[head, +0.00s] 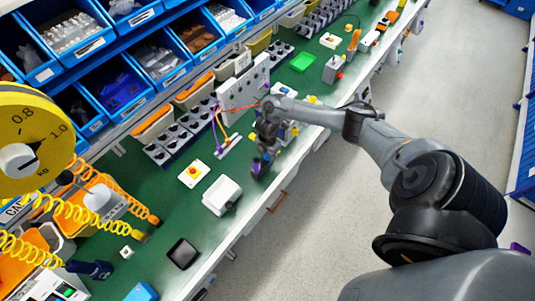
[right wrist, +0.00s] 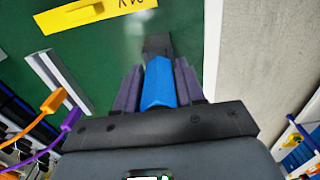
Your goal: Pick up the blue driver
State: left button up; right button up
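The blue driver (right wrist: 158,84) shows in the right wrist view, between the two purple fingers of my right gripper (right wrist: 158,75). Its blue part lies close against both fingers. A dark block-like end (right wrist: 157,46) shows beyond it. Whether the fingers press on it is not clear. In the head view my right gripper (head: 262,164) points down, low over the front part of the green bench, and the driver is too small and dark there to make out. My left gripper is not in view.
Blue bins (head: 70,32) line the back. Bare floor (head: 330,235) lies right.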

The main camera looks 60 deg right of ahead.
grip_shut()
notch_tip(320, 180, up, 10)
jog(key=shift+p, duration=0.5)
jog(key=shift+c, duration=1.4)
grip_release()
grip_shut()
